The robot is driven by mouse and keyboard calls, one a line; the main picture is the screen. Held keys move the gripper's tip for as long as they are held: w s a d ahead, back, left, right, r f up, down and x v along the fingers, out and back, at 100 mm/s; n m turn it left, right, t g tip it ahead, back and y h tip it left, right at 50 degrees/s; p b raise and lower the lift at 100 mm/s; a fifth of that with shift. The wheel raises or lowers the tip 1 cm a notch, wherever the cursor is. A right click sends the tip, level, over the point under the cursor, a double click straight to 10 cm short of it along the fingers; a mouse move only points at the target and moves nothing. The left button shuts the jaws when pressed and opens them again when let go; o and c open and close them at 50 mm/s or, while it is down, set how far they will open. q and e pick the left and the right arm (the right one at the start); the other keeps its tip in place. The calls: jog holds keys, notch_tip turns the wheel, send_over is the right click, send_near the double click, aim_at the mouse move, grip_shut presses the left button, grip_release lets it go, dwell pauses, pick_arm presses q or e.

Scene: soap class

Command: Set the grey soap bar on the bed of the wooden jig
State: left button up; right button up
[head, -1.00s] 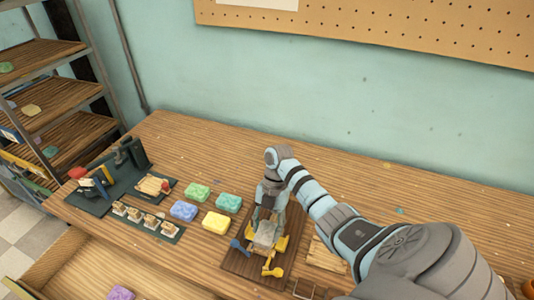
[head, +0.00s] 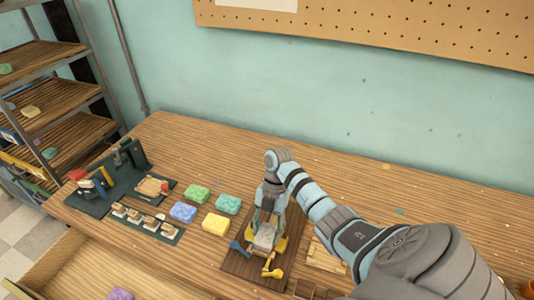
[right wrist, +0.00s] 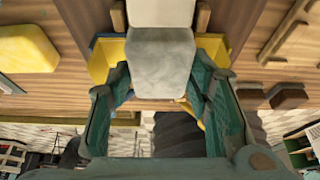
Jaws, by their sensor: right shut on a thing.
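The grey soap bar (head: 264,237) is held by my right gripper (head: 268,222) over the middle of the wooden jig (head: 237,263). The jig is a dark board with yellow side pieces and blue and yellow levers. In the right wrist view the grey soap bar (right wrist: 160,58) lies between the green fingers of my right gripper (right wrist: 160,84), with yellow jig parts (right wrist: 103,60) on both sides of it. The bed under the soap is hidden, so I cannot tell whether the soap touches it. My left gripper is not in view.
Blue (head: 183,212), yellow (head: 216,223), green (head: 197,193) and teal (head: 228,203) soap bars lie left of the jig. A dark stand (head: 125,168) is farther left. An open drawer (head: 60,270) is in front. The back of the table is clear.

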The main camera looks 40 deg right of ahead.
jog(key=shift+f, duration=0.35)
jog(key=o, duration=1.3)
jog(key=shift+o, duration=0.3)
jog(key=o, duration=0.3)
jog(key=shift+r, duration=0.1)
notch_tip(320, 180, up, 6)
jog(key=p, duration=0.6)
